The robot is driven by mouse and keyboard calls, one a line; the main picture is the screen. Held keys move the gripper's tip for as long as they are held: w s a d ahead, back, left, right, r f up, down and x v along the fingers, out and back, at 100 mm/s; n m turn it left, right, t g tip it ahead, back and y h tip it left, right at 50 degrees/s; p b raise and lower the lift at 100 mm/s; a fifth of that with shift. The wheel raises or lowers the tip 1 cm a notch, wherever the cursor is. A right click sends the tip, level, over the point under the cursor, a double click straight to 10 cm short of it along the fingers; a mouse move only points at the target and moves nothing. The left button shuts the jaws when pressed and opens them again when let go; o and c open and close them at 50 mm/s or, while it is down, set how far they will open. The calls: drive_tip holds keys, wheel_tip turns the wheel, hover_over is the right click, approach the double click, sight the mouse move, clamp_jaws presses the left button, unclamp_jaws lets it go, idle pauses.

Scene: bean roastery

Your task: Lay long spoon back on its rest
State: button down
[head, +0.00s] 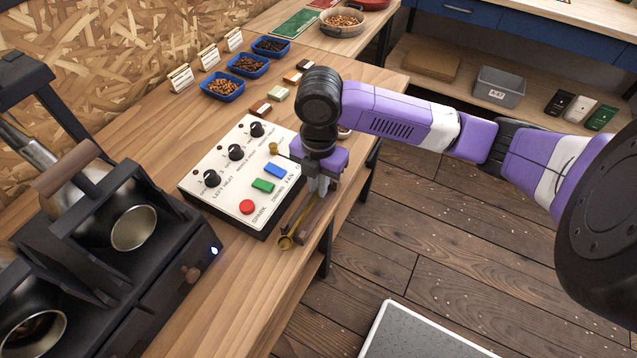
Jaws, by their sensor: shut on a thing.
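My gripper (319,192) points down at the front edge of the wooden bench, right of the control panel. It is shut on the long spoon (285,241), a thin brass-coloured tool whose round end shows below and left of the fingers. The fingers and wrist hide part of its handle. A brown wooden piece (308,225), which looks like the rest, lies along the bench edge just right of the spoon. I cannot tell whether the spoon touches it.
The control panel (226,199) with knobs and coloured buttons stands close left of my gripper. The black roaster (160,290) is at the lower left. Blue bean trays (222,92) and small coloured blocks (278,94) lie farther back. Floor is open right of the bench.

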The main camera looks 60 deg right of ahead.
drive_tip(key=c, duration=1.4)
unclamp_jaws()
wheel_tip(320, 180, up, 8)
drive_tip(key=shift+f, duration=0.1)
